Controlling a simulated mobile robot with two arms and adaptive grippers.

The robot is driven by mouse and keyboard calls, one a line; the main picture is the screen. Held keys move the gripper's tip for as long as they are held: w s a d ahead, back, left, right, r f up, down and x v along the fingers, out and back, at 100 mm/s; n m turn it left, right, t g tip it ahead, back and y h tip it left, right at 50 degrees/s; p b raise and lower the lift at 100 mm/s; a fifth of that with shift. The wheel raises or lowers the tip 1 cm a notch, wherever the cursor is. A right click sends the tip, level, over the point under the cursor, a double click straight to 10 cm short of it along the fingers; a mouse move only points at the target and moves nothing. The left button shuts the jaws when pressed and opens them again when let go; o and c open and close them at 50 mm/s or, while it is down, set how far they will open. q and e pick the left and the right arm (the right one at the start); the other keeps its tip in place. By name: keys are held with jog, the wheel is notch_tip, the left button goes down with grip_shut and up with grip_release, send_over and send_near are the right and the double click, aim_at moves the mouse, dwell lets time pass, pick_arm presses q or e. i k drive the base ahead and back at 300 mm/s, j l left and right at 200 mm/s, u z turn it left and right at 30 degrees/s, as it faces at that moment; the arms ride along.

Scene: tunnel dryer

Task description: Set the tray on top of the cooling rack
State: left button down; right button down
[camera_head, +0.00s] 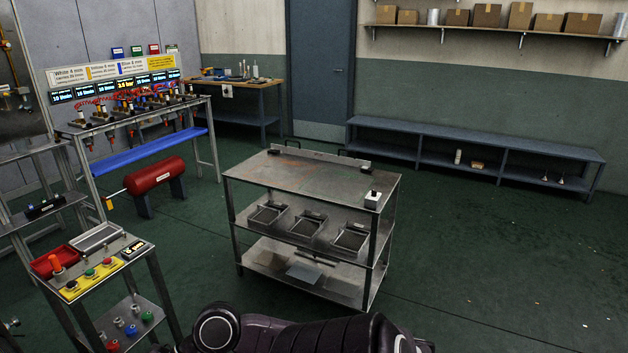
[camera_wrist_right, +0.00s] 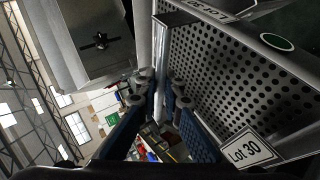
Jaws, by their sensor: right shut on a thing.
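In the right wrist view a perforated metal tray (camera_wrist_right: 225,75) fills the right side, tilted in the picture. The exact contact is partly hidden. In the head view neither gripper shows, only a dark arm part of mine at the bottom. I cannot pick out the cooling rack for certain.
A steel trolley (camera_head: 310,174) with shelves stands mid-room, with several dark pans on its middle shelf and a small white box (camera_head: 372,199) on top. A control stand (camera_head: 128,262) is at left. A low blue bench (camera_head: 478,150) lines the back wall.

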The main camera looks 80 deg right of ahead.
aim_at(308, 177)
jog(key=k+z, duration=0.1)
jog(key=z, duration=0.6)
jog(key=k+l+z, duration=0.1)
jog(key=z, duration=0.25)
jog(key=i+l+z, duration=0.15)
jog(key=z, duration=0.3)
jog(key=i+z, duration=0.15)
jog(key=z, duration=0.3)
jog(key=i+l+z, duration=0.1)
jog(key=z, duration=0.35)
jog(key=i+j, duration=0.15)
jog(key=i, duration=0.5)
jog(key=i+j, duration=0.15)
jog(key=i, duration=0.55)
jog(key=i+j, duration=0.15)
jog(key=i, duration=0.5)
jog(key=i+j, duration=0.15)
jog(key=i, duration=0.55)
